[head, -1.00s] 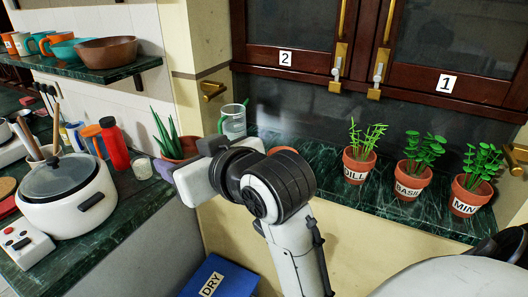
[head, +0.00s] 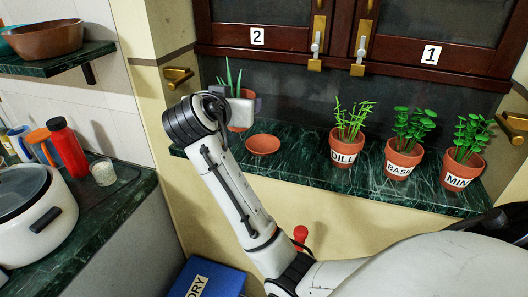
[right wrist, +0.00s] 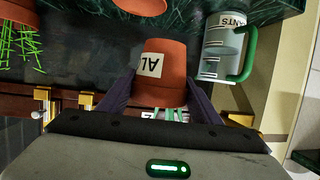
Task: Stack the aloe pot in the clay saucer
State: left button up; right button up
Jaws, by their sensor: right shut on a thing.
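The aloe pot (head: 240,122) is terracotta with spiky green leaves, partly hidden by my right gripper (head: 243,104). In the right wrist view the aloe pot (right wrist: 163,68) shows a white label beginning "AL", and my right gripper (right wrist: 160,95) is shut on it, one finger on each side. The clay saucer (head: 263,145) is a shallow, empty terracotta dish on the green marble ledge, just right of and nearer than the pot in the head view. The saucer (right wrist: 140,5) also shows at the top edge of the right wrist view. My left gripper is not in view.
Dill (head: 345,142), basil (head: 403,158) and mint (head: 462,172) pots stand along the ledge (head: 300,162) to the right. A clear watering cup (right wrist: 222,48) with a green handle stands close beside the held pot. Cabinet doors rise behind.

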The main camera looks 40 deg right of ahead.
jog(key=s+d+r+m+g+h+b, duration=0.1)
jog(key=d+r+m+g+h, duration=0.1)
jog(key=d+m+g, duration=0.25)
jog(key=g, duration=0.2)
send_over(263, 147)
notch_tip(263, 147, down, 5)
jog(key=shift+m+t, duration=0.25)
jog(key=shift+m, duration=0.2)
notch_tip(263, 147, down, 4)
jog(key=shift+d+f+p, duration=0.1)
jog(key=shift+f+p, duration=0.05)
jog(key=shift+p, duration=0.15)
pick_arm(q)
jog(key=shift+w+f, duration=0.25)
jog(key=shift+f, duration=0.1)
pick_arm(e)
jog(key=shift+f+b, duration=0.35)
jog(key=shift+f, duration=0.05)
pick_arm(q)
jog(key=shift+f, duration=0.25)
pick_arm(e)
jog(key=o, duration=1.2)
jog(key=shift+r, duration=0.1)
jog(key=shift+o, duration=0.2)
